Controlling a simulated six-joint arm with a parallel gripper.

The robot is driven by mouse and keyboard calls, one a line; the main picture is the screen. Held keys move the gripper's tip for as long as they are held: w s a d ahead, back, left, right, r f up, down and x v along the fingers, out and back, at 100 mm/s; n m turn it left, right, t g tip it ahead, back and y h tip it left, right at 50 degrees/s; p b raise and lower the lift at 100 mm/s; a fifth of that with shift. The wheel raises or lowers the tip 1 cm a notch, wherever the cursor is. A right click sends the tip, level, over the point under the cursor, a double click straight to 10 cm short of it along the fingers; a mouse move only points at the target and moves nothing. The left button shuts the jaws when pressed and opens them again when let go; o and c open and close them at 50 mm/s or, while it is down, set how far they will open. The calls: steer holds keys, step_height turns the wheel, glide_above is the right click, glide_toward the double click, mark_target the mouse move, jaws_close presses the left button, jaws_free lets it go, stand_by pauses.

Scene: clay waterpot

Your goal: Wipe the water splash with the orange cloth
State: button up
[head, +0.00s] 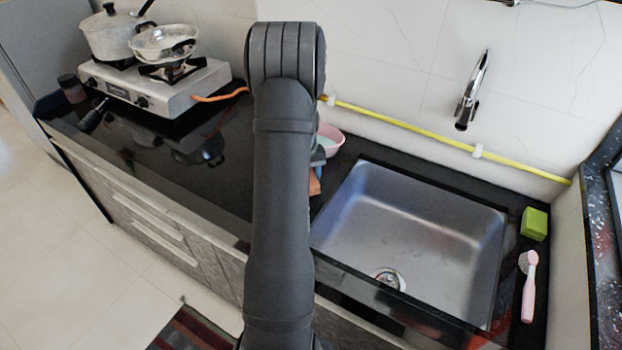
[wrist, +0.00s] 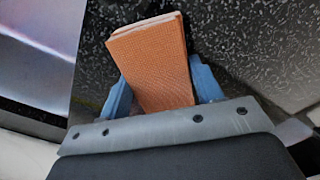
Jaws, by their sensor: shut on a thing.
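The orange cloth (wrist: 152,62) is a folded, thick pad with a pale edge. In the wrist view it stands between the two blue fingers of my gripper (wrist: 163,95), which is shut on it. In the head view only a small orange corner of the cloth (head: 315,182) shows past my arm, between the arm and the sink. My gripper is mostly hidden behind my arm there. The black speckled countertop (wrist: 250,45) lies beneath the cloth; I cannot tell whether they touch. I see no clear water splash; my arm covers part of the counter.
The steel sink (head: 420,230) is right of my arm. A pink bowl (head: 331,138) stands behind the cloth near the wall. A gas stove (head: 160,85) with two pots is at the left. A green sponge (head: 534,224) and pink brush (head: 529,290) lie right of the sink.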

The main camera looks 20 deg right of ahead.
steer(key=shift+w+a, duration=2.75)
steer(key=shift+a, duration=0.05)
steer(key=shift+w+r, duration=0.1)
step_height(320, 180, up, 8)
